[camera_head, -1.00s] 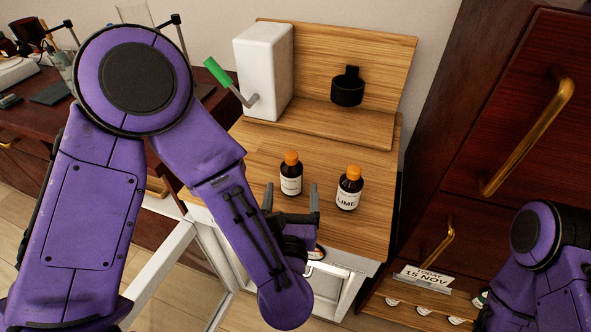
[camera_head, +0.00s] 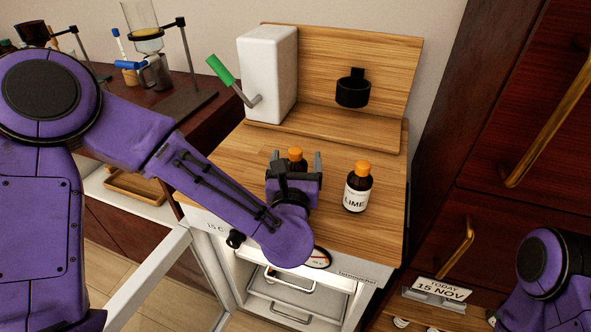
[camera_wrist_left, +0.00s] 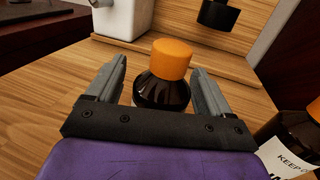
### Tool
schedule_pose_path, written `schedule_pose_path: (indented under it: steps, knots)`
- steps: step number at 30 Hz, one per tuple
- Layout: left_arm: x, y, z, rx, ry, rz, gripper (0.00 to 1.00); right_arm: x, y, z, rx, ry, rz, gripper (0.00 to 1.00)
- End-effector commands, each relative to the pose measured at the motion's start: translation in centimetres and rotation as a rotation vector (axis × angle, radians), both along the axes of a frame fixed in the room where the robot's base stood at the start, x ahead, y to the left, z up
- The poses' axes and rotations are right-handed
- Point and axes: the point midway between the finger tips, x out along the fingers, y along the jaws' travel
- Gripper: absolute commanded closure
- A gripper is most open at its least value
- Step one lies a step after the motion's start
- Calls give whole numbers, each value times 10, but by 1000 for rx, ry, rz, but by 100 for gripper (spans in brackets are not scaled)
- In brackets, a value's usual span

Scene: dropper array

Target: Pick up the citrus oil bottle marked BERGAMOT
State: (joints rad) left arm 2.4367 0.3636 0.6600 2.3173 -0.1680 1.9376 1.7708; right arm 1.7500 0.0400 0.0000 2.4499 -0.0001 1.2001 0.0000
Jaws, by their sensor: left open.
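A dark bottle with an orange cap (camera_head: 295,153) stands upright on the wooden worktop. My left gripper (camera_head: 297,164) is open, with one finger on each side of this bottle. In the left wrist view the orange-capped bottle (camera_wrist_left: 170,62) rises between the two open fingers (camera_wrist_left: 159,70), apparently with gaps on both sides. Its label is hidden behind my gripper, so I cannot read its name. A second orange-capped bottle marked LIME (camera_head: 357,187) stands to its right and also shows at the right edge of the left wrist view (camera_wrist_left: 294,146). My right gripper is out of view.
A white box (camera_head: 267,75) with a green-handled lever (camera_head: 221,69) and a black ring holder (camera_head: 352,90) stand at the back. The worktop (camera_head: 385,235) is clear right of the LIME bottle. A date sign (camera_head: 441,289) stands at lower right.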

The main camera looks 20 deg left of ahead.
Motion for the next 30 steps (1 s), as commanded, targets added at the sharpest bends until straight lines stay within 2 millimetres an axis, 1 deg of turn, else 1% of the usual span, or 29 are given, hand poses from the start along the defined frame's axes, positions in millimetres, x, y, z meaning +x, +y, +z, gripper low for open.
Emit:
schedule_pose_path:
  steps: [5,8,9,11,18,22,25,27,29,30]
  knots:
    - [0,0,-1,0,0,0,19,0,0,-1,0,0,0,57]
    - [0,0,-1,0,-1,0,48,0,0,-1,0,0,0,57]
    - [0,0,-1,0,0,0,61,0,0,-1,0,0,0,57]
    - [0,0,-1,0,0,0,80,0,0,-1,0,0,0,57]
    - [0,0,0,0,-1,0,80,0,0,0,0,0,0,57]
    - [0,0,7,-1,-2,1,80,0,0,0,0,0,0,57]
    - [1,0,21,-3,-4,1,80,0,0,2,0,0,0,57]
    - [0,0,36,-5,-6,1,80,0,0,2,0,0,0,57]
    - [-10,-10,48,-4,-7,-3,80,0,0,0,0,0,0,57]
    - [-17,-16,59,-3,-8,-5,80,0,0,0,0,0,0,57]
